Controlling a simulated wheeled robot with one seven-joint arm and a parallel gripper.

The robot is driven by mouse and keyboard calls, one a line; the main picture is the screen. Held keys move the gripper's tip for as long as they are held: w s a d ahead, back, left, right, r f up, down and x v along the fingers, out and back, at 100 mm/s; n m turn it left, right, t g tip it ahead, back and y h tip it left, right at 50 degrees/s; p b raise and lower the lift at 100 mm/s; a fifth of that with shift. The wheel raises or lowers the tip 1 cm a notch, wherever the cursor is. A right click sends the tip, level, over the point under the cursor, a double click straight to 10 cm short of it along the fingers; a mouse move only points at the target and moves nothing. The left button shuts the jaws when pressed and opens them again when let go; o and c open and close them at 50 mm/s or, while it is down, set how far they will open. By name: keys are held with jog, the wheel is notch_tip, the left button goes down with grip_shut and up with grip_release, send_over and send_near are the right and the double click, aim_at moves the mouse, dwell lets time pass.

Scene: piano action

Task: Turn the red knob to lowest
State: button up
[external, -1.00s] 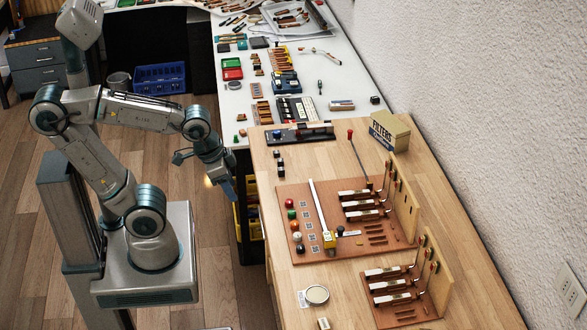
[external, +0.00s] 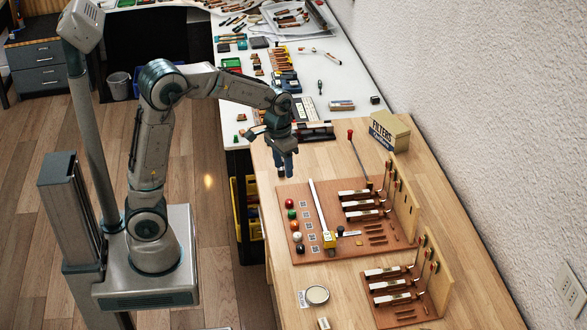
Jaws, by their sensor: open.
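A row of small round knobs or balls stands along the left edge of the brown board. The red one (external: 290,203) is at the far end, with a green one (external: 292,214) and an orange-red one (external: 294,226) nearer. A separate red-tipped rod (external: 350,134) leans behind the board. I cannot tell from this view which way any knob is set. My gripper (external: 285,173) is open and points down, above the wooden table just beyond the red ball. It is apart from the ball and holds nothing visible.
The brown board (external: 325,252) carries a white bar (external: 320,205), a yellow block (external: 329,239) and several hammer pieces. A black device (external: 317,132) lies behind my gripper. A box (external: 389,130) stands at the back right. The table's left front is mostly clear.

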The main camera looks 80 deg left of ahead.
send_near(289, 201)
jog(key=shift+n+g, duration=0.4)
jog(key=f, duration=0.3)
jog(key=f+p, duration=0.1)
jog(key=f, duration=0.4)
jog(key=shift+w+d+f, duration=0.25)
jog(key=shift+w+f, duration=0.1)
grip_shut()
